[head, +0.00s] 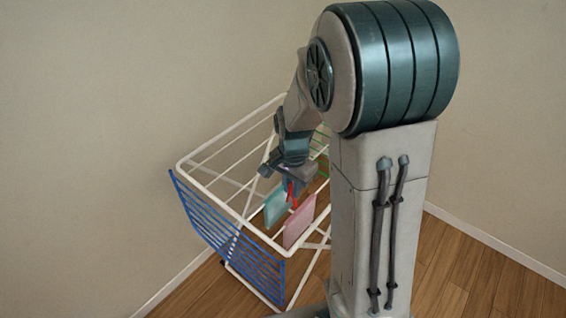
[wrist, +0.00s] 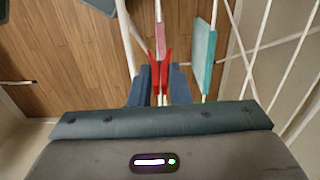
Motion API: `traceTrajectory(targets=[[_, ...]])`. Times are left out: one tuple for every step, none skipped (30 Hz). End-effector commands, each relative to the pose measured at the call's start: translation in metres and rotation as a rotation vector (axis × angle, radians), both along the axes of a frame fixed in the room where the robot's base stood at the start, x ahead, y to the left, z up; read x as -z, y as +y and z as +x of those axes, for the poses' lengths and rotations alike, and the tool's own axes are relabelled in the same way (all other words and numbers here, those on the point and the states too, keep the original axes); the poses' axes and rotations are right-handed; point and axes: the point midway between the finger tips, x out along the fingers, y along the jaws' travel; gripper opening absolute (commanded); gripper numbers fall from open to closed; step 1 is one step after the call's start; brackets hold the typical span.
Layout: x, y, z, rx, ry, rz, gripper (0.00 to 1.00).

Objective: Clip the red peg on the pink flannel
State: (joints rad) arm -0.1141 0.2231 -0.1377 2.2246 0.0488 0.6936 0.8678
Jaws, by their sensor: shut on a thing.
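My gripper (head: 290,186) is shut on the red peg (head: 292,194), above the front part of the drying rack. In the wrist view, my gripper's fingers (wrist: 160,88) stand either side of the red peg (wrist: 165,76), and its two prongs point away from me. The pink flannel (head: 299,222) hangs over a rack rod, close below and right of the peg. In the wrist view the pink flannel (wrist: 160,38) is seen edge-on, with its near end at or between the prong tips. I cannot tell whether they touch.
A teal flannel (head: 276,205) hangs beside the pink one, left of it; it also shows in the wrist view (wrist: 203,55). The white drying rack (head: 222,228) has thin rods around my gripper. Blue bars (head: 225,240) slope down its left side. Walls stand behind.

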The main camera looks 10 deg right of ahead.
Motion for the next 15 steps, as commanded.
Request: traceTrajectory(targets=[[-0.001,0.001,-0.001,0.011,0.001,0.001,0.02],[-0.002,0.001,-0.002,0.016,0.001,0.002,0.02],[-0.001,0.001,-0.002,0.019,0.001,0.002,0.02],[-0.001,0.002,-0.002,0.02,0.001,0.002,0.02],[0.0,0.002,-0.002,0.019,0.001,0.002,0.02],[0.001,0.003,-0.002,0.018,0.001,0.002,0.02],[0.003,0.003,-0.002,0.016,0.001,0.002,0.02],[0.004,0.003,-0.002,0.016,0.001,0.002,0.02],[0.006,0.003,-0.002,0.015,0.001,0.002,0.02],[0.008,0.003,-0.002,0.014,0.001,0.002,0.02],[0.01,0.003,-0.002,0.014,0.001,0.002,0.02],[0.012,0.003,-0.002,0.014,0.0,0.002,0.02],[0.015,0.003,-0.002,0.014,0.0,0.001,0.02],[0.017,0.003,-0.002,0.015,0.0,0.001,0.02],[0.02,0.003,-0.002,0.015,0.0,0.001,0.02]])
